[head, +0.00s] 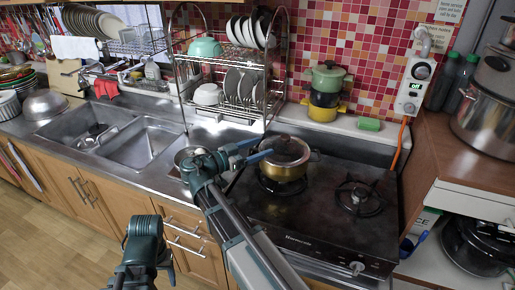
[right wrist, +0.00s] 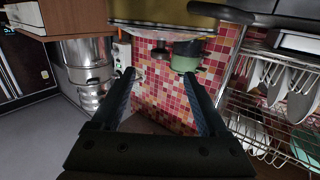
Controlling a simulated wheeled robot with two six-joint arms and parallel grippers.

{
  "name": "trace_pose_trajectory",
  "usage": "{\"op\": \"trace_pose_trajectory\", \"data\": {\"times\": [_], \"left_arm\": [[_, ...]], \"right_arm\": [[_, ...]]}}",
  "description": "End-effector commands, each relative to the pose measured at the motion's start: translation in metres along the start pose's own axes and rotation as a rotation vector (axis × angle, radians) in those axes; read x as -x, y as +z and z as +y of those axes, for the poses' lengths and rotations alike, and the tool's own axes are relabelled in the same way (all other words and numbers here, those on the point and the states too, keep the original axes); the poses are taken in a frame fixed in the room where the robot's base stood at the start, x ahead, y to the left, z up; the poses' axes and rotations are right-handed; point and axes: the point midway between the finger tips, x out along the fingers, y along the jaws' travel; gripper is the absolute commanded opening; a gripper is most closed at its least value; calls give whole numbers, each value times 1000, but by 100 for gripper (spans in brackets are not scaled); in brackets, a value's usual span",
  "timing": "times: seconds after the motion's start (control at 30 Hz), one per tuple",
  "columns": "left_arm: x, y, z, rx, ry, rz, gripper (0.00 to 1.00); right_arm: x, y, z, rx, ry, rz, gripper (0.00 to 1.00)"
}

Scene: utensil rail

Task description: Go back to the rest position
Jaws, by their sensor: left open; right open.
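My right gripper (head: 250,152) is open and empty in the head view, its blue fingers spread just left of the brass pot with a glass lid (head: 285,158). The right wrist view shows its two fingers (right wrist: 160,80) apart with nothing between them, and the brass pot (right wrist: 180,12) at the top edge. I cannot tell whether a finger touches the pot. My left gripper (head: 145,240) is open and empty at the lower left, in front of the wooden cabinets. Its fingertips are not clear.
The pot sits on the black stove (head: 320,215). A wire dish rack (head: 235,95) stands behind my right gripper. A double sink (head: 150,142) lies to the left. A wooden counter (head: 465,150) with a steel pot is at the right. The floor (head: 50,240) at lower left is clear.

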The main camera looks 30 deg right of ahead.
Motion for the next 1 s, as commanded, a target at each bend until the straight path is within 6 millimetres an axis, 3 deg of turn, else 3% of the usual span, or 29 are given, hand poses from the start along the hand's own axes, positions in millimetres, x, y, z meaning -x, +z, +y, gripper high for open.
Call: {"op": "trace_pose_trajectory", "data": {"times": [0.43, 0.57, 0.67, 0.77, 0.9, 1.0], "left_arm": [[0, 0, 0, 0, 0, 0, 63], [5, 0, 0, 0, 0, 0, 63], [10, 0, -1, 0, 0, 0, 63], [17, 1, -2, 0, 0, 0, 63], [25, 1, -2, 0, 0, 0, 63], [31, 2, -3, 0, 0, 0, 63]], "right_arm": [[1, 1, 1, 8, -1, -7, 77], [11, 19, 9, 114, -19, -104, 77], [30, 49, 21, 296, -68, -260, 77], [62, 86, 37, 531, -173, -452, 77], [124, 134, 65, 883, -420, -709, 77], [171, 158, 86, 1099, -636, -848, 77]]}}
